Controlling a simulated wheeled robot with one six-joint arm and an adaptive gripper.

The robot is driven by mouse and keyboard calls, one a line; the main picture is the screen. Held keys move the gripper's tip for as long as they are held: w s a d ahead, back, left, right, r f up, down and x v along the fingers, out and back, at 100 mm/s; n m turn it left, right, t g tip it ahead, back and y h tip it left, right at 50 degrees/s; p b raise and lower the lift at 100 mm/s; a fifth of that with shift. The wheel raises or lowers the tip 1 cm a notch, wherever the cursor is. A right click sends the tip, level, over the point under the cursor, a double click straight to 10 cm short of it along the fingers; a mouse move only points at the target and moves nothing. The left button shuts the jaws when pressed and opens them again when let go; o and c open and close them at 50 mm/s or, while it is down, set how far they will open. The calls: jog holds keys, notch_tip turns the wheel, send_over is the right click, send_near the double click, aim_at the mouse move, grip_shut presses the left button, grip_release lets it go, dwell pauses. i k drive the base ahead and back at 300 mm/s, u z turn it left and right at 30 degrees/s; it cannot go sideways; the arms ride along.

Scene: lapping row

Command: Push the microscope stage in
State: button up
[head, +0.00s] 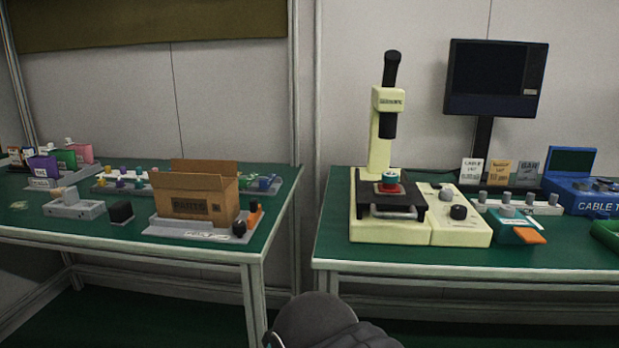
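The microscope (382,150) stands on the right bench, cream-coloured with a black eyepiece tube on top. Its dark stage (412,197) sits on the cream base below the lens, and the front part of the stage sticks out toward the bench's front edge. A small round piece with a red and teal top (390,181) rests on the stage under the lens. My gripper is not in view. A rounded grey part of my own body shows at the bottom middle, below the bench edge and apart from the microscope.
A teal device with an orange flap (518,233), a blue cable tester (585,197) and a monitor (495,78) are further right. A gap separates the left bench, holding an open cardboard box (196,195).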

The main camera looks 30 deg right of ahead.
aim_at(368, 195)
jog(key=z, duration=2.25)
jog(key=k, duration=1.2)
jog(key=u, duration=1.55)
jog(key=i, duration=0.5)
jog(key=z, duration=0.1)
